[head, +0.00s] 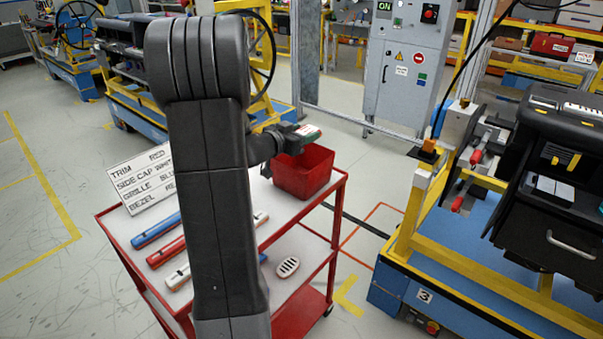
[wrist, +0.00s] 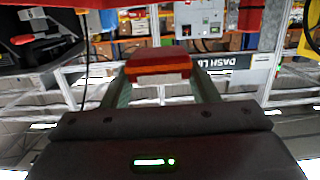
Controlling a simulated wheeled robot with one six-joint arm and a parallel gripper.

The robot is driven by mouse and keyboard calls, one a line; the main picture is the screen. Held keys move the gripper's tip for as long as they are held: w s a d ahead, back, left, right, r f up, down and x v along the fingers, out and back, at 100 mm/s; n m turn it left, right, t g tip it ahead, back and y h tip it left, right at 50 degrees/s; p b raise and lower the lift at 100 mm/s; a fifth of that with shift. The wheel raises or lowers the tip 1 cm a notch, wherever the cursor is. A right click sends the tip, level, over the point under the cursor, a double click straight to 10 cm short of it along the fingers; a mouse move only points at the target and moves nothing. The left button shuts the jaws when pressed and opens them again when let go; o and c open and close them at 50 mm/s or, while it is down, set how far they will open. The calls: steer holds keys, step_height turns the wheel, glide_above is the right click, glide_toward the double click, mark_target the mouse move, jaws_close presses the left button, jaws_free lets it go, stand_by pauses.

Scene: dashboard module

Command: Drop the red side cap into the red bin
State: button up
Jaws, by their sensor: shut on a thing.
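My gripper (head: 308,131) is shut on the red side cap, at the end of the arm above the red bin (head: 303,174). In the wrist view the red side cap (wrist: 158,64) sits between the two greenish fingers, with a pale patch below its red face. In the head view only a small red and white bit of the held part shows. The red bin stands at the far right corner of the cart's top; its inside is partly visible and its floor cannot be made out.
The red cart (head: 341,194) carries a blue bar (head: 157,229), a red bar (head: 166,250), a white bar (head: 179,278) and a lettered sign (head: 140,182). An oval slotted part (head: 288,265) lies lower down. A dashboard stand (head: 470,260) is at the right. My arm hides the cart's middle.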

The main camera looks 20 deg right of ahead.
steer(key=o, duration=1)
steer(key=shift+o, duration=0.2)
steer(key=v, duration=1.3)
steer(key=shift+s+a, duration=0.2)
steer(key=shift+a, duration=0.15)
steer(key=x, duration=0.9)
steer(key=r+p+x, duration=0.1)
steer(key=x, duration=0.4)
steer(key=shift+r, duration=0.1)
step_height(320, 180, up, 2)
steer(key=shift+a+r+p, duration=0.1)
steer(key=shift+r+p, duration=0.05)
steer(key=shift+p, duration=1.1)
